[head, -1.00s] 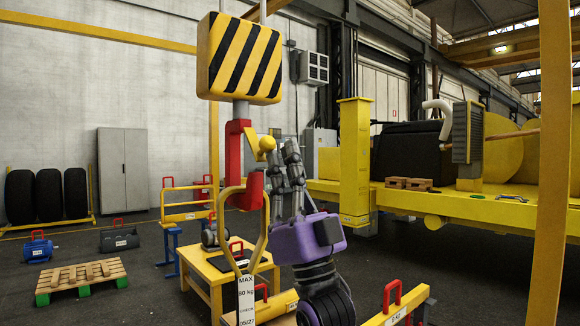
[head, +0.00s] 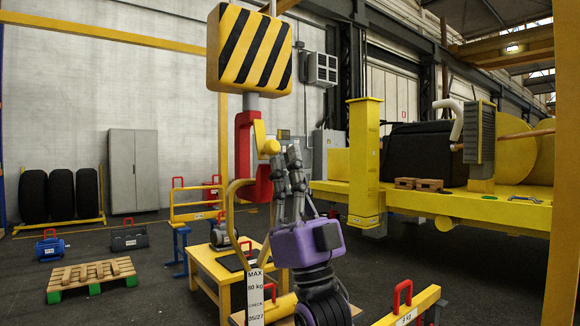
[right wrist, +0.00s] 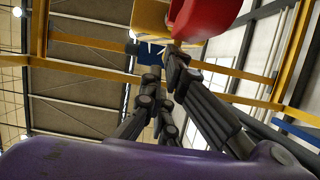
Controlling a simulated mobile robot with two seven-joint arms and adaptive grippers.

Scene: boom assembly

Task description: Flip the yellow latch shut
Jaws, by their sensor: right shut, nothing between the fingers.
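The yellow latch (head: 260,135) with its round knob (head: 271,147) is on the right side of the red hook (head: 243,140). It slants down across the hook's opening toward the red tip; whether it touches the tip I cannot tell. The hook hangs below the yellow-and-black striped block (head: 249,50). A yellow loop (head: 231,205) hangs at the hook. My right gripper (head: 287,158), with a purple body, is shut and empty, pointing up just right of the knob. In the right wrist view the red hook (right wrist: 203,18) is above my fingers (right wrist: 163,68). My left gripper is not in view.
A load label (head: 255,298) hangs below the loop. A yellow table (head: 205,262) stands below and behind the hook. A yellow beam with a red handle (head: 403,300) is at lower right. A yellow post (head: 364,160) and machine frame stand behind. A pallet (head: 92,274) lies on the left floor.

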